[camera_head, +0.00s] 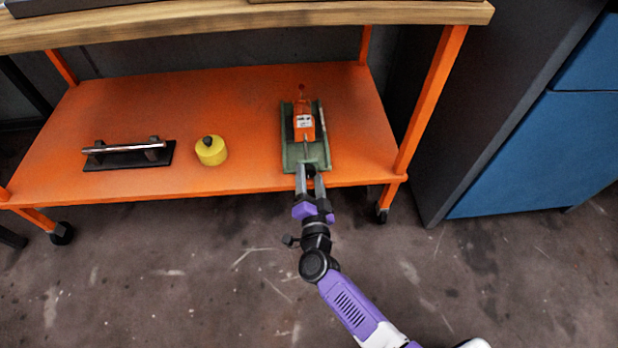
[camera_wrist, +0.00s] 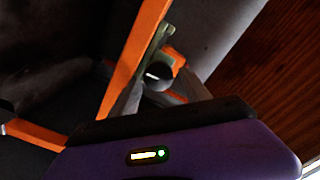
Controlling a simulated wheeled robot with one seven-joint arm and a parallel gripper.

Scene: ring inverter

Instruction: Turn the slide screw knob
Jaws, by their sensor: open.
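A green slide device (camera_head: 291,150) lies on the orange lower shelf, with an orange block (camera_head: 304,124) and a thin screw rod on top. The knob, a small round grey end (camera_wrist: 158,73), shows at the device's near end in the wrist view. In the head view it is mostly hidden by my fingers. My gripper (camera_head: 309,173) is open at the front end of the device. In the wrist view its two fingers (camera_wrist: 158,88) lie on either side of the knob. I cannot tell whether either finger touches it.
The orange shelf (camera_head: 245,115) has a yellow round object (camera_head: 211,151) and a black plate with a metal bar handle (camera_head: 128,153) left of the device. A wooden tabletop (camera_head: 200,22) overhangs above. An orange leg (camera_head: 430,100) and a blue cabinet (camera_head: 545,150) stand at the right.

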